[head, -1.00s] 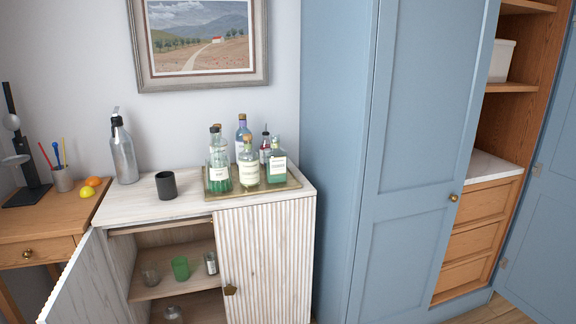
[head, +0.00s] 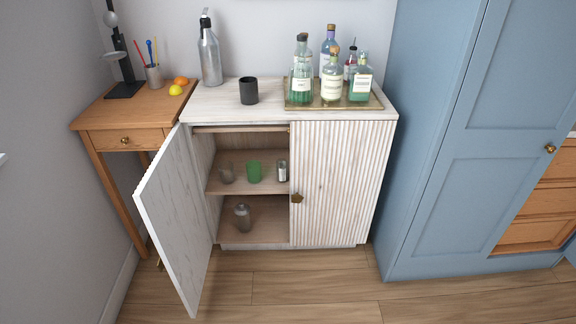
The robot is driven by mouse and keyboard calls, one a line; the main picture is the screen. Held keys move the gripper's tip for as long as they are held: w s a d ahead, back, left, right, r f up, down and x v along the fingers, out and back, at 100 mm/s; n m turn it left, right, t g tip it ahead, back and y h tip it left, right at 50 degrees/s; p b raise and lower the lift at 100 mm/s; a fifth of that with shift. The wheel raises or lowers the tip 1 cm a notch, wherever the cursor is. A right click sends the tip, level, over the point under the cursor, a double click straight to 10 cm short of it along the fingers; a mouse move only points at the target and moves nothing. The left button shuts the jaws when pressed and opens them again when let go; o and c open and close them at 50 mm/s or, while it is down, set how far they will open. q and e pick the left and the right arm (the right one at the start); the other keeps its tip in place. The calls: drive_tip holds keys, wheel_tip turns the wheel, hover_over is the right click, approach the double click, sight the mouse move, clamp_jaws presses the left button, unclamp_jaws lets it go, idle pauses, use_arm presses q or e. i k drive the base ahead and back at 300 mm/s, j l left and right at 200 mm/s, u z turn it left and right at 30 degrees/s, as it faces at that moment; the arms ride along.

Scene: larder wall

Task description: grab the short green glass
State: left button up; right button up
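The short green glass (head: 254,172) stands upright on the middle shelf (head: 240,185) inside the white cabinet. A clear glass (head: 227,173) stands to its left and a small jar with a dark top (head: 282,171) to its right. The cabinet's left door (head: 178,222) is swung open toward me; its right door (head: 343,185) is closed. The front of the green glass is unobstructed from here. Neither of my grippers is in view.
A grey shaker-like vessel (head: 242,216) stands on the cabinet's bottom level. On top are a black cup (head: 249,91), a silver bottle (head: 209,55) and a tray (head: 302,104) of several bottles. A wooden desk (head: 115,114) is at left, a blue cupboard (head: 470,150) at right. Floor (head: 290,290) in front is clear.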

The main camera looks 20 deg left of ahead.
sight(253, 167)
drive_tip(key=u, duration=0.35)
drive_tip(key=i+l+u, duration=0.1)
drive_tip(key=u, duration=0.2)
drive_tip(key=i+l+u, duration=0.6)
drive_tip(key=i+l, duration=0.9)
drive_tip(key=l, duration=0.1)
